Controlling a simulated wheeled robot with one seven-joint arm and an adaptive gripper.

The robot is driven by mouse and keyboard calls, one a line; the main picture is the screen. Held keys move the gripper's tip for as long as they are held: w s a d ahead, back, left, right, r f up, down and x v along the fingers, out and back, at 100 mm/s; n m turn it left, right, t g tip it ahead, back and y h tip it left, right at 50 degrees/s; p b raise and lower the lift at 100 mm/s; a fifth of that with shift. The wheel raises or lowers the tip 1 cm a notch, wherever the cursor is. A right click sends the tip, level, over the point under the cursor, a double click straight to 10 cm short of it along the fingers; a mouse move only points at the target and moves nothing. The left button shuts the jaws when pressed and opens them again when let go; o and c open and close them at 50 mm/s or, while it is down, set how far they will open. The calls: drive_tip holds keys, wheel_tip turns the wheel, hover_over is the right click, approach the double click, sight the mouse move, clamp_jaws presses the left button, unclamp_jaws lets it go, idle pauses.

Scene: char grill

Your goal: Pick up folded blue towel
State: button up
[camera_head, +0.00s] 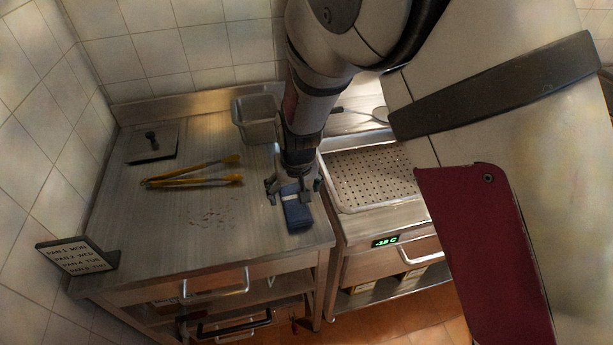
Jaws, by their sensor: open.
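The folded blue towel (297,214) lies on the metal worktop near its right front corner. It is dark blue with a pale band near its far end. My gripper (293,190) points down over the far part of the towel, with its fingers open to either side of it. The fingertips sit close to the towel, but I cannot tell whether they touch it. My gripper hides the towel's far end.
Yellow tongs (195,177), a grill press (152,147) and a metal pan (256,119) stand on the worktop (150,220). A label sign (78,256) stands at the left front corner. A perforated tray (370,176) tops the unit on the right.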

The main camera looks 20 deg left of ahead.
sight(295, 199)
drive_tip(key=shift+p+x, duration=0.4)
drive_tip(key=shift+x, duration=2.25)
drive_tip(key=shift+d, duration=0.1)
drive_tip(key=c, duration=1.2)
